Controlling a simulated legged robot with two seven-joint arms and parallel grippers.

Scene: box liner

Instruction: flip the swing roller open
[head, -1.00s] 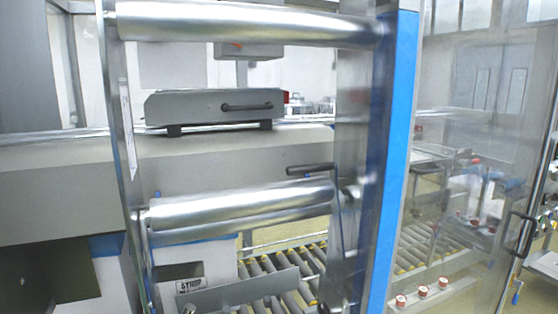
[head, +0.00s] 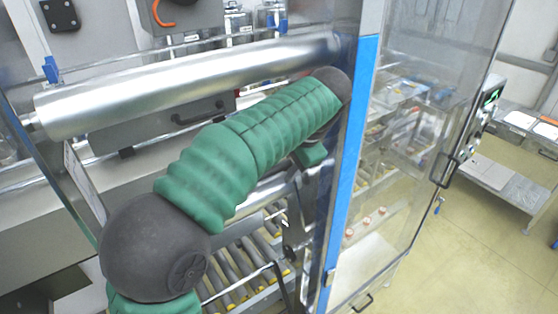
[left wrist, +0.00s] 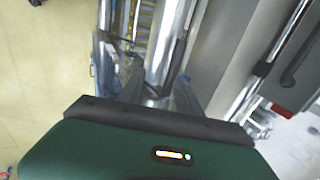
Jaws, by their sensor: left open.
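The swing roller (head: 262,188) is the lower shiny metal roller in the head view, mostly hidden behind my green left arm. Its dark handle is covered there by the arm. My left gripper (head: 298,185) hangs at the roller's right end, beside the upright frame with the blue strip; its fingers are small and partly hidden. In the left wrist view a shiny roller (left wrist: 165,45) runs away from the gripper (left wrist: 155,95). The dark fingers are apart, one each side of the roller's near end. I cannot tell if they touch it. My right gripper is out of view.
An upper fixed roller (head: 190,85) spans the frame above my arm. The blue-edged upright (head: 350,160) stands close right of the gripper. A clear door (head: 425,110) is further right. A roller conveyor (head: 240,265) lies below.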

